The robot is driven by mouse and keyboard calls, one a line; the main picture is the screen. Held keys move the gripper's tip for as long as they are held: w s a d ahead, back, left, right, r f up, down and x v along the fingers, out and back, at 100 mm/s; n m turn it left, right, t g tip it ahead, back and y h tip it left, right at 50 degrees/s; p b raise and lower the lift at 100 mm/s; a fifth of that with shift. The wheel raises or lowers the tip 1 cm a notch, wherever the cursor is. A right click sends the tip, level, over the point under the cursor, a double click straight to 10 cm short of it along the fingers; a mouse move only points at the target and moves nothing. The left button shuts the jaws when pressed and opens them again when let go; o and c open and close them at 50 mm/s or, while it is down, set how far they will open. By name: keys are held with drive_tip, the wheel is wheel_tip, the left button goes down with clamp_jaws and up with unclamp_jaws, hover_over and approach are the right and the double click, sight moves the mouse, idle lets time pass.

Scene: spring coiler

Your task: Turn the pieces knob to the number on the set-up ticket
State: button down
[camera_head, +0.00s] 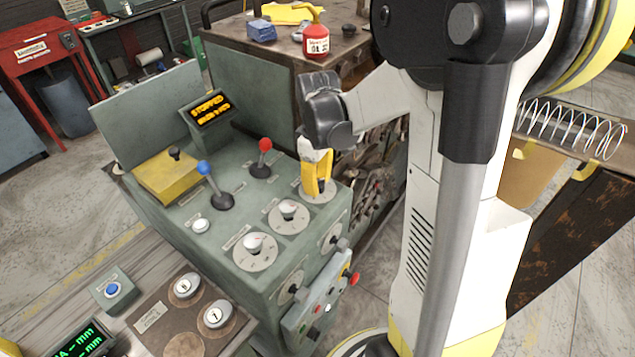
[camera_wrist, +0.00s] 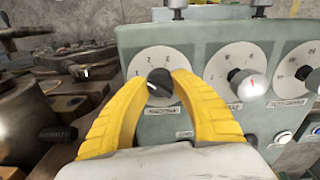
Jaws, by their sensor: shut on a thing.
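My gripper (camera_wrist: 159,88) has its yellow fingers closed around a dark knob (camera_wrist: 160,82) on a white numbered dial (camera_wrist: 158,64) in the wrist view. The knob's white pointer line faces left, though the number it marks is too small to read surely. In the head view my gripper (camera_head: 318,187) reaches down onto the rightmost dial (camera_head: 325,197) on the console top and hides most of it. The label below the dial is not legible. I cannot make out a set-up ticket in either view.
Two white knobs on dials (camera_head: 288,210) (camera_head: 254,245) stand beside it. A blue-knobbed lever (camera_head: 205,168) and a red-knobbed lever (camera_head: 265,146) rise from the green console (camera_head: 185,225). A display (camera_head: 209,107) reads "STOPPED". A wire spring (camera_head: 570,128) lies at the right.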

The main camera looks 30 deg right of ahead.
drive_tip(key=m, duration=1)
drive_tip(key=shift+m, duration=2.3)
drive_tip(key=c, duration=1)
unclamp_jaws()
drive_tip(key=shift+r, duration=0.1)
